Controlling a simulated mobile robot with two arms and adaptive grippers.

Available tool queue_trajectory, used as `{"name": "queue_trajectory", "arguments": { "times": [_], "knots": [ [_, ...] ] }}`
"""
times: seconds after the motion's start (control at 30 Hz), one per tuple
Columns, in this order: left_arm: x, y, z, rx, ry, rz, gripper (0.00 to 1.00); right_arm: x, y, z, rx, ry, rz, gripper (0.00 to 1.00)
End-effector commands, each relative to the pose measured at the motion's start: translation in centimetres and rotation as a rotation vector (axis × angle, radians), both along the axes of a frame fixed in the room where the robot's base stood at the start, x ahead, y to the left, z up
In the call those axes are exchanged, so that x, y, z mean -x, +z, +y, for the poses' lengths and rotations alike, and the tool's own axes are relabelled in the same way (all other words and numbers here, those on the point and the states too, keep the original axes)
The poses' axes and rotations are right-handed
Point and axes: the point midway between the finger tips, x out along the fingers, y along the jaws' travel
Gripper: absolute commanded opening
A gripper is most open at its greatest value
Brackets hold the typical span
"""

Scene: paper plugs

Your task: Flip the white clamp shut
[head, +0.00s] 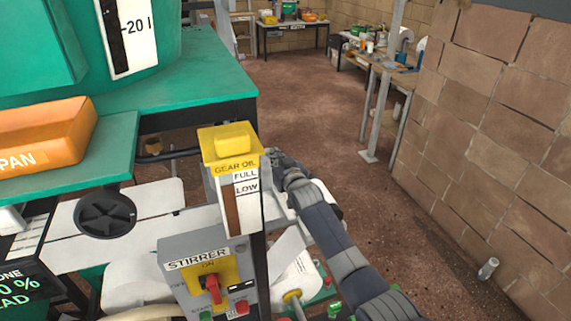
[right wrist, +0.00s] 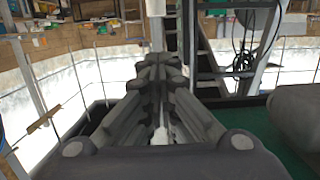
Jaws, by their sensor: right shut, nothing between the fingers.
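My right gripper (head: 273,158) reaches in from the lower right in the head view, its tip close against the right side of the gear oil box (head: 231,151). In the right wrist view the gripper (right wrist: 158,62) points away from the camera, its dark fingers together with nothing held. I cannot make out the white clamp with certainty in either view. A small pale patch shows low between the finger links in the right wrist view, but I cannot tell what it is. My left gripper is not in view.
A grey stirrer switch box (head: 204,282) with a red knob stands below the gear oil box. An orange pan (head: 45,135) sits on the green bench at left. A stone wall (head: 500,130) rises at right. Open brown floor (head: 320,100) lies beyond my arm.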

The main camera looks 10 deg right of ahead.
Motion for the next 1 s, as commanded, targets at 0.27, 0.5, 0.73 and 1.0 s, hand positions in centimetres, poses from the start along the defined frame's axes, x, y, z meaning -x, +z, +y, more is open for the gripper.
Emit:
{"name": "queue_trajectory", "arguments": {
  "times": [0.27,0.5,0.73,1.0],
  "knots": [
    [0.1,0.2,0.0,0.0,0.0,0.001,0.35,2.4,1.0,-0.6,0.002,-0.001,-0.001,0.0],
    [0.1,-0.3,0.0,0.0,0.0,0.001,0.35,4.9,1.6,-1.0,0.001,0.0,-0.001,0.0],
    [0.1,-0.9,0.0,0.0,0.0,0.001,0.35,7.4,2.2,-1.5,0.0,0.0,0.0,0.0],
    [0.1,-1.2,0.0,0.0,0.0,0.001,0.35,9.2,2.8,-1.9,0.0,-0.001,0.0,0.0]
  ]
}}
